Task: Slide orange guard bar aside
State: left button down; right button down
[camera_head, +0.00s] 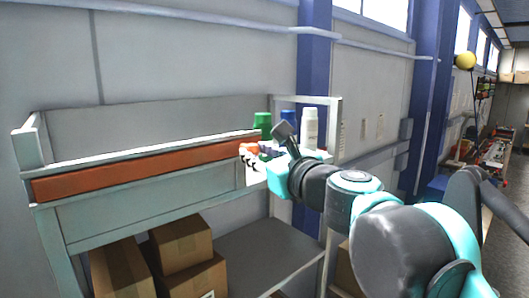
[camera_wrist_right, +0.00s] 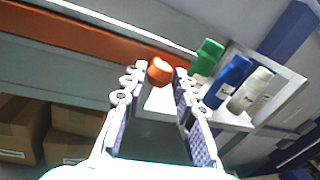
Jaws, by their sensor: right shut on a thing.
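The orange guard bar (camera_head: 140,168) runs along the front of a grey shelf unit in the head view, from the left end to my right gripper (camera_head: 254,156). In the right wrist view the bar (camera_wrist_right: 75,42) crosses the upper left, and its rounded orange end (camera_wrist_right: 160,70) sits between the fingertips of my right gripper (camera_wrist_right: 160,78). The right gripper is shut on this end, with its fingers on either side. My left gripper is in neither view.
Green (camera_head: 263,122), blue (camera_head: 288,130) and white (camera_head: 309,127) bottles stand on the shelf right beside the right gripper. Cardboard boxes (camera_head: 181,243) fill the lower left shelf. The lower middle shelf (camera_head: 262,250) is bare. A blue column (camera_head: 314,70) stands behind.

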jog(key=shift+a, duration=0.1)
jog(key=c, duration=1.2)
grip_release()
jog(key=shift+s, duration=0.1)
jog(key=shift+s+d, duration=0.2)
jog(key=shift+s, duration=0.25)
jog(key=v, duration=1.1)
jog(key=shift+s+a, duration=0.15)
jog(key=shift+a, duration=0.05)
jog(key=shift+f, duration=0.1)
